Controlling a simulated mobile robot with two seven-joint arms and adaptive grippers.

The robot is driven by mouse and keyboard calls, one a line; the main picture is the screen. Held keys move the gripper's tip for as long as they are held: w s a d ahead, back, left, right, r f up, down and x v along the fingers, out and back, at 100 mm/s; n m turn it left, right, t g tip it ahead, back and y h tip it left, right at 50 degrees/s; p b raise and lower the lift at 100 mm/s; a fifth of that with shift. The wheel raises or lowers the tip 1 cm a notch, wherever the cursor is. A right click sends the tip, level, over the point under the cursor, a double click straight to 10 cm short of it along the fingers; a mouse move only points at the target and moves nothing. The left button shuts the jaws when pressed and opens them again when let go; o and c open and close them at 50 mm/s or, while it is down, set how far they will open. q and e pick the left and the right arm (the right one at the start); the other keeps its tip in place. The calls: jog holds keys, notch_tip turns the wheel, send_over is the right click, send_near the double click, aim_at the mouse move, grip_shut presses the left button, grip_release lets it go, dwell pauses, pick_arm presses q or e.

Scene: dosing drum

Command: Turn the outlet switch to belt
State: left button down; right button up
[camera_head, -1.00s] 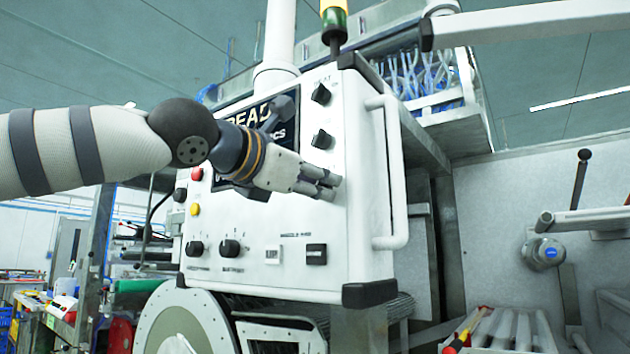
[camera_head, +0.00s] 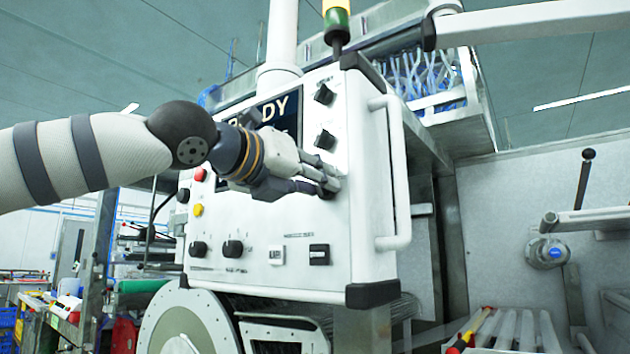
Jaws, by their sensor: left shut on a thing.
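My left gripper (camera_head: 328,184) reaches across the white control box from the left. Its fingers are shut on a small dark switch knob (camera_head: 327,194), the lowest of a column of black knobs at the panel's right side. The fingers hide most of this knob, so I cannot tell which way it points. Two other black switches, the upper one (camera_head: 324,94) and the middle one (camera_head: 325,139), stand above it, clear of the gripper. Their labels are too small to read, so I cannot tell which switch is marked outlet. My right gripper is not in view.
A dark display (camera_head: 285,108) is partly hidden behind my gripper. Red (camera_head: 200,175) and yellow (camera_head: 198,210) buttons sit at the panel's left. Two round knobs (camera_head: 232,249) and square buttons (camera_head: 319,254) line the bottom. A white handle (camera_head: 395,175) runs along the right edge.

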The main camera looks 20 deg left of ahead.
pick_arm(q)
jog(key=shift+a+n, duration=0.1)
jog(key=shift+n, duration=1)
jog(key=shift+f, duration=0.1)
jog(key=c, duration=1.4)
grip_release()
jog(key=shift+w, duration=0.1)
jog(key=shift+c, duration=0.2)
jog(key=v, duration=1.2)
